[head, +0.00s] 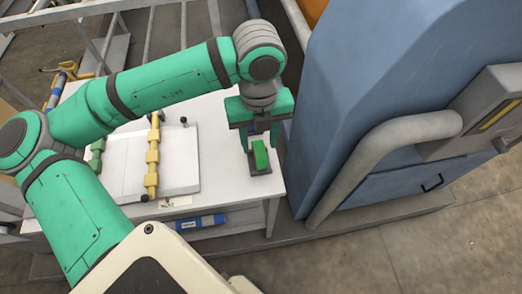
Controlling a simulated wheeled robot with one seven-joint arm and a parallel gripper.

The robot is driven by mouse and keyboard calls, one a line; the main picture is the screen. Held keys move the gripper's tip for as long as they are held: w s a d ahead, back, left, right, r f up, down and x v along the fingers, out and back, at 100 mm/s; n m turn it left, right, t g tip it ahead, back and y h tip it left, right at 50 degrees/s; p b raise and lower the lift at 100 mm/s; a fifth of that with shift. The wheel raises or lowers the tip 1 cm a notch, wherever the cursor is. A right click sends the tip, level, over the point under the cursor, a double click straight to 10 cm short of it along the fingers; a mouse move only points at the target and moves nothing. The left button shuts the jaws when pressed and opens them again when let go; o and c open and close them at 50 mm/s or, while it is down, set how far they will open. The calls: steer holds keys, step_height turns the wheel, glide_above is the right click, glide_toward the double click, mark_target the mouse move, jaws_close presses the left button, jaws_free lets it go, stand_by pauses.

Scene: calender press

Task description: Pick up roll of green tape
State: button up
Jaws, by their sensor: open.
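My gripper (260,141) hangs pointing down over the right end of the white table. Its jaws are open, with one finger on each side of a small bright green item (260,155) on a dark base (262,169). This green item may be the roll of green tape; its shape is too small to tell. The gripper partly hides its far end. I cannot tell whether the fingers touch it. Another green piece (97,158) shows at the left of the table, partly behind my arm.
The white table (225,175) carries a white board (181,150) with a bar of yellow pieces (152,158). A blue roll (203,222) lies below the front edge. A large blue machine (345,80) with a grey pipe (375,150) stands close on the right.

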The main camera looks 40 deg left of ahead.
mark_target(259, 147)
step_height(259, 147, down, 5)
steer(key=shift+f, duration=0.65)
steer(key=shift+w, duration=0.15)
steer(key=shift+s+a, duration=0.1)
steer(key=shift+s, duration=0.15)
jaws_close()
steer(key=shift+w+d, duration=0.1)
steer(key=shift+d, duration=0.15)
